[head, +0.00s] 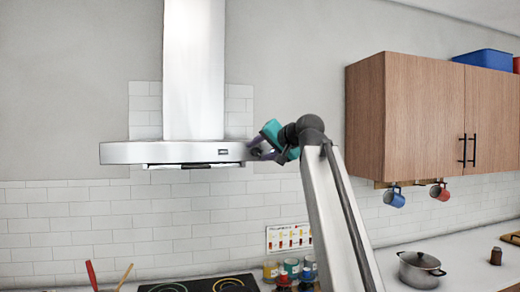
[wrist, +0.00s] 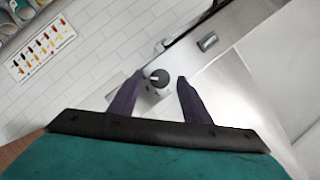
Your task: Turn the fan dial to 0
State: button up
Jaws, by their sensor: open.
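The fan dial (wrist: 160,79) is a small dark round knob with a pale pointer mark, on the metal range hood (wrist: 231,76). In the wrist view my gripper (wrist: 161,75) is open, with one dark finger on each side of the dial. Small gaps show between the fingers and the dial, and I cannot tell how far the tips reach along it. In the head view my gripper (head: 258,149) is at the right end of the hood (head: 140,153) and hides the dial there. I cannot read any numbers around the dial.
A wooden wall cabinet (head: 422,115) hangs to the right, with blue and red mugs under it. Below are a black cooktop (head: 200,285), a lidded pot (head: 419,268) and several jars.

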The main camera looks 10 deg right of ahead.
jog(key=shift+w, duration=0.15)
jog(key=c, duration=1)
jog(key=shift+c, duration=0.2)
